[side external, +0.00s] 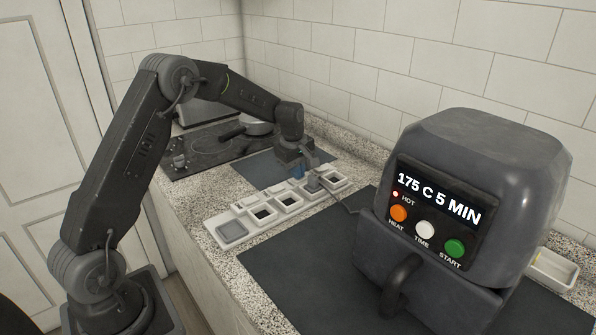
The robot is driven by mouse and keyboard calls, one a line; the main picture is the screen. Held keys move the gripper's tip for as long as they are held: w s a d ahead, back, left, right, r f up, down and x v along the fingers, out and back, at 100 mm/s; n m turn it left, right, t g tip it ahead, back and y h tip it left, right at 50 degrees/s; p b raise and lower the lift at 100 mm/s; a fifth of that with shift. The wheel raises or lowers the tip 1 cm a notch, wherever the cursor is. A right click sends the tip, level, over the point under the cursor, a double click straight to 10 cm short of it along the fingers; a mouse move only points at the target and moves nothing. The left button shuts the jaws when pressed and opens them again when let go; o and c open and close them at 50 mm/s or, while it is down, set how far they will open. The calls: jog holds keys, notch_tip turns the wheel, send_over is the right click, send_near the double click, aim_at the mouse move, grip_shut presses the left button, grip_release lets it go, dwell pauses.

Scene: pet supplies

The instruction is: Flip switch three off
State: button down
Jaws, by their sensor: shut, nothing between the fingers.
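A white strip (232,233) of several square units lies along the counter, running from the front left toward the back right. Its nearest unit has a grey face, and the ones behind it have dark centres. The switches themselves are too small to read, so I cannot tell which is switch three or how any is set. My gripper (313,184) points down, shut and empty, over the far part of the strip. It hides part of a unit there. I cannot tell whether the fingertips touch it.
A large grey air fryer (487,160) stands at the right on a dark mat (285,265), its display reading "175 C 5 MIN". A cooktop (188,153) with a pan (257,128) is at the back. A small white dish (553,268) sits right of the fryer. The tiled wall bounds the counter.

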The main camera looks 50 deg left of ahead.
notch_tip(320, 180, up, 14)
jog(key=s, duration=0.1)
jog(key=shift+s, duration=0.35)
jog(key=shift+w, duration=0.1)
jog(key=shift+w+d+r, duration=0.1)
jog(key=shift+w+d, duration=0.15)
jog(key=shift+w, duration=0.4)
jog(key=f, duration=0.4)
jog(key=w+f, duration=0.1)
jog(key=f, duration=0.9)
jog(key=shift+w, duration=0.35)
